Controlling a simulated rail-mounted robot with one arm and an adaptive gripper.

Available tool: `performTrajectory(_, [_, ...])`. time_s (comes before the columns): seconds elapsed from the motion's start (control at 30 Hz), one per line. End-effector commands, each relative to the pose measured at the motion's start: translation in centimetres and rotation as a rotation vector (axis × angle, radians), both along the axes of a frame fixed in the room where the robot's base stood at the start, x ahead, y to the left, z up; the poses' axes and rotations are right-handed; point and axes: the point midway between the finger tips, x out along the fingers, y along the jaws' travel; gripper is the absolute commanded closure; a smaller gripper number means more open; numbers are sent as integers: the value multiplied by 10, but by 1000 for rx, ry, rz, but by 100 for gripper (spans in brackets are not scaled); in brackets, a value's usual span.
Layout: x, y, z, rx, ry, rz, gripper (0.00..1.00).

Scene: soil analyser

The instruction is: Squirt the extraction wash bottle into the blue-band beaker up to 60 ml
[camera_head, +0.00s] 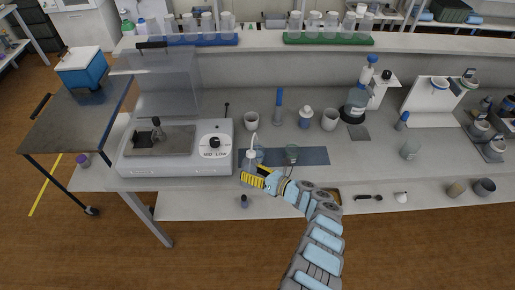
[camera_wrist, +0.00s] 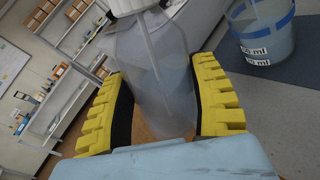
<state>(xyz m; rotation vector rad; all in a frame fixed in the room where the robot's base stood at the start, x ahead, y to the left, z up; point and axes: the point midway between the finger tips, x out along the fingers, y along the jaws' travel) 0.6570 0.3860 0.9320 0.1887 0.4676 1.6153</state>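The extraction wash bottle (camera_wrist: 152,65) is translucent with a white cap. In the head view its pale body (camera_head: 250,166) and thin white spout show near the bench's front edge. My gripper (camera_wrist: 160,105) has one yellow-and-black finger on each side of the bottle, closed on its body; the gripper (camera_head: 258,178) also shows in the head view. The blue-band beaker (camera_wrist: 262,32) is clear, with ml print, and stands upright apart from the bottle. In the head view a bluish beaker (camera_head: 259,154) shows just behind the bottle. The liquid level is not clear.
A dark mat (camera_head: 315,156) lies under the beakers, with another teal-tinted beaker (camera_head: 292,153) on it. The hot plate unit (camera_head: 215,143) stands left. A small dark vial (camera_head: 244,201) is in front.

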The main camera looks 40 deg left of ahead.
Motion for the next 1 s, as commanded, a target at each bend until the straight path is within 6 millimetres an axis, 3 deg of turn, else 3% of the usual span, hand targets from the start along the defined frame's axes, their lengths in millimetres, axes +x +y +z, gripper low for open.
performTrajectory(0.07, [0,0,0,0,0,0,58])
performTrajectory(0.57, [0,0,2,1,0,0,58])
performTrajectory(1.0, [0,0,36,1,-1,0,58])
